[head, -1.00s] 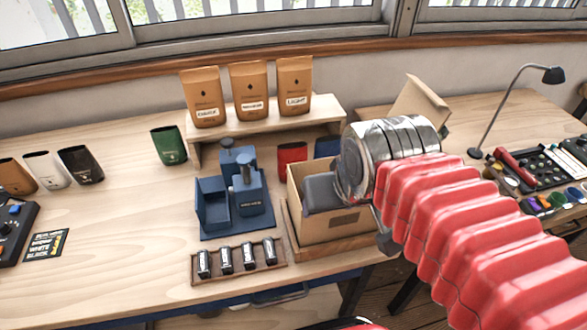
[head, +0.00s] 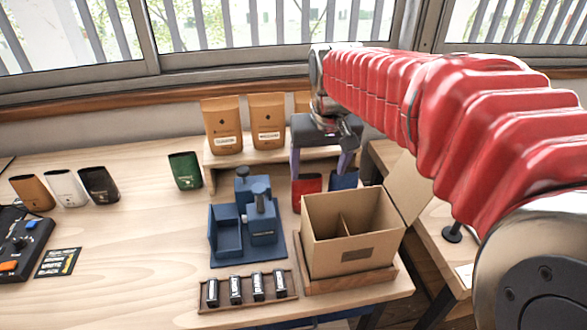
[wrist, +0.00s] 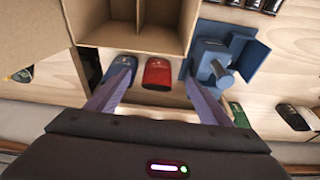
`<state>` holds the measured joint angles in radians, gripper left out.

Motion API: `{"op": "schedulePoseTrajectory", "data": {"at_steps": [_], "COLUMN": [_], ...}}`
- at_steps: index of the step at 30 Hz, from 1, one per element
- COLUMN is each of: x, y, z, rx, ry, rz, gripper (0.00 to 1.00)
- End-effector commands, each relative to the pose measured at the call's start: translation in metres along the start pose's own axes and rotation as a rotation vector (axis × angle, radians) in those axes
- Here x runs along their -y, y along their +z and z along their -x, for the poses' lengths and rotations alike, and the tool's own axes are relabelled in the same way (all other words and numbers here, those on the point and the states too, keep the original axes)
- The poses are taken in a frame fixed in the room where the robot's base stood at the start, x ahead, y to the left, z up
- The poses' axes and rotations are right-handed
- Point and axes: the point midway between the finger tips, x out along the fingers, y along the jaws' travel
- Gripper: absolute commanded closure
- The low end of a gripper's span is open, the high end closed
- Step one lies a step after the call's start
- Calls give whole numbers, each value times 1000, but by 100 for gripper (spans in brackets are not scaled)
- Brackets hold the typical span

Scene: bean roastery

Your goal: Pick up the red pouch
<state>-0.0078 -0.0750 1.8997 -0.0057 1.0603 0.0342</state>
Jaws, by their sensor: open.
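The red pouch (head: 306,190) stands on the table beneath the front of the wooden shelf, between the blue press and the cardboard box. A blue pouch (head: 344,179) stands just right of it. My gripper (head: 320,172) is open and empty, pointing down over the two pouches in the head view. In the wrist view, the red pouch (wrist: 157,74) shows between my gripper's fingers (wrist: 158,84), and the left finger passes in front of the blue pouch (wrist: 122,69). I cannot tell the height left between fingertips and pouch.
The cardboard box (head: 345,240), open and divided inside, stands close in front of the pouches. The blue press (head: 256,220) is at left. Brown bags (head: 222,126) stand on the shelf (head: 222,160). A green pouch (head: 185,171) is further left. Free tabletop lies left of the press.

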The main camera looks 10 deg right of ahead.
Motion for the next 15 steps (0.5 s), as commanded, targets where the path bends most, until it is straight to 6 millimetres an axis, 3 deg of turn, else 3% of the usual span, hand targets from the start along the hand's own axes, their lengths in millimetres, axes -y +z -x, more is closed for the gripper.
{"op": "schedulePoseTrajectory", "data": {"at_steps": [9,15], "x": [1,2], "y": [-54,-74], "z": [-39,-58], "rx": [72,101], "ry": [4,5], "rz": [-7,-10], "gripper": [27,27]}}
